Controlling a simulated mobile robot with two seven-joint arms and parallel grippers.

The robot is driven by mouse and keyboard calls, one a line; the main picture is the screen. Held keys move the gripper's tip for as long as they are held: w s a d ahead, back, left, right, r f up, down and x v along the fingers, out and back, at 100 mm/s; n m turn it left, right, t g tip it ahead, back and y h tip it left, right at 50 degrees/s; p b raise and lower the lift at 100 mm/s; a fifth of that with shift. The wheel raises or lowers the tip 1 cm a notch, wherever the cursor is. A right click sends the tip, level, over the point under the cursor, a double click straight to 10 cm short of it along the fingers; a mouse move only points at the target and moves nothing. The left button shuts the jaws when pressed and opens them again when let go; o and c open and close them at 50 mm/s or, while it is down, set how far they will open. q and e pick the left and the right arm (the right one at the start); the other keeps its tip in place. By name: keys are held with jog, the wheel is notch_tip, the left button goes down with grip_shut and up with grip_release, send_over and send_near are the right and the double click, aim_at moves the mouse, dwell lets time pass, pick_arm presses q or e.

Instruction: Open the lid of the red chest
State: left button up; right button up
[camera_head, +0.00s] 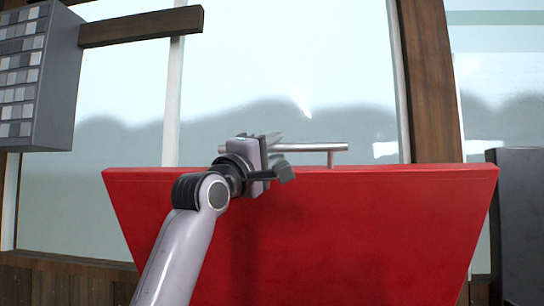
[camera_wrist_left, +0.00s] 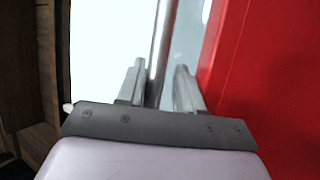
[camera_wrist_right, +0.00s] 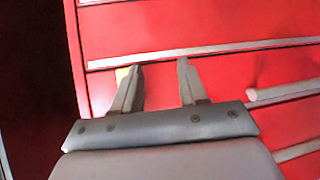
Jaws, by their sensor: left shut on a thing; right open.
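The red chest's lid (camera_head: 350,230) stands raised in the head view, its broad red face toward me and wider at the top edge. A thin metal handle bar (camera_head: 318,147) runs along that top edge on a short post. My left gripper (camera_head: 275,160) is shut on the bar's left part. In the left wrist view the bar (camera_wrist_left: 165,35) passes between the fingers, with red lid at the right. My right gripper (camera_wrist_right: 155,80) is open and empty before the red chest front (camera_wrist_right: 200,25) with its pale horizontal bars. The chest's inside is hidden.
A grey panelled box (camera_head: 40,75) hangs at the upper left beside a wooden beam (camera_head: 140,26). A dark grey cabinet (camera_head: 518,220) stands to the right of the lid. Windows (camera_head: 290,60) with wooden posts lie behind.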

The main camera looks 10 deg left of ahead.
pick_arm(q)
jog(key=shift+a+f, duration=0.2)
jog(key=shift+f, duration=0.1)
